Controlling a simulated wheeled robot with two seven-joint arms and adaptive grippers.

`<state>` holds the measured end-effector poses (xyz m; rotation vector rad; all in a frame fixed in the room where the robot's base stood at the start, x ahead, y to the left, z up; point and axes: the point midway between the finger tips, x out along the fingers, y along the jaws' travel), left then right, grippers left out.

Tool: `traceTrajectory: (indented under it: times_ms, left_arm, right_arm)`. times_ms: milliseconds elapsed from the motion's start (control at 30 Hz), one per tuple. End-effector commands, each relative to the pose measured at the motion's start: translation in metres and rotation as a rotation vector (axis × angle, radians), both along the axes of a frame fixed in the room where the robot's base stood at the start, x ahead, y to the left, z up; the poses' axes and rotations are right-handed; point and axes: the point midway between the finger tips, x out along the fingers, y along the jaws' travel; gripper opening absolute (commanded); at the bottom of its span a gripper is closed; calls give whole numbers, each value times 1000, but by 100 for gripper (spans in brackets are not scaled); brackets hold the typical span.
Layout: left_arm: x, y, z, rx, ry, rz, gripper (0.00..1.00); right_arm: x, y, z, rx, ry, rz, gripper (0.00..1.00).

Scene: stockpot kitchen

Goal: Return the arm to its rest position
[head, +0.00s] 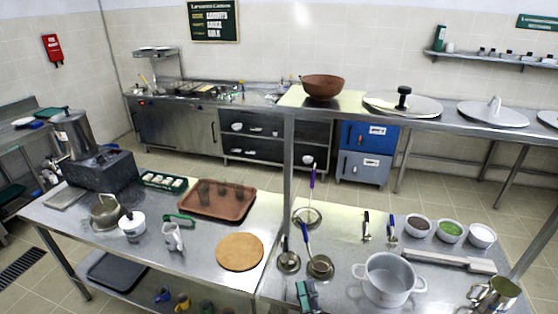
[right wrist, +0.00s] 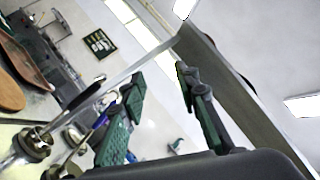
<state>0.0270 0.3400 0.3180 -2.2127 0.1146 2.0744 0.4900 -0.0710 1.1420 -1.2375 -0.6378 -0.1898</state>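My right gripper (head: 307,292) shows at the bottom edge of the head view, in front of the steel table and just below the ladles. In the right wrist view its two dark fingers with green pads (right wrist: 160,88) stand apart with a clear gap between them. Nothing is held between the fingers. The rest of the right arm is cut off below the head view. My left gripper does not show in the head view.
Near the right gripper are a ladle (head: 320,266), another ladle (head: 288,262) and a grey pot (head: 388,281). A round wooden board (head: 240,252) and a brown tray (head: 217,200) lie to the left. A metal post (head: 288,170) rises between the tables.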

Motion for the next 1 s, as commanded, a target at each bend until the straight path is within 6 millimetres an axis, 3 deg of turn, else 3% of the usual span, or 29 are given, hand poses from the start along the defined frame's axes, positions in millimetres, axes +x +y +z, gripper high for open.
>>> traceTrajectory:
  times_ms: [167, 267, 400, 500, 600, 800, 1000]
  left_arm:
    - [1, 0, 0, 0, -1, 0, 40]
    - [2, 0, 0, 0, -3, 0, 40]
    - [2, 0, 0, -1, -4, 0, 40]
    - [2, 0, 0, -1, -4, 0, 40]
    - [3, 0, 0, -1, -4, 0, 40]
    - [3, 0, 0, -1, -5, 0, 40]
    - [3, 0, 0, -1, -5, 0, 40]
  right_arm:
    - [-12, 11, -59, -557, 18, 27, 29]
    - [-21, 1, -116, -874, 85, 58, 29]
    - [-45, -42, -204, -1279, 243, 127, 29]
    - [-71, -86, -256, -1508, 380, 188, 29]
    - [-104, -133, -296, -1692, 528, 256, 29]
    - [-164, -207, -336, -1907, 770, 374, 29]
    - [-214, -258, -350, -2022, 961, 467, 29]
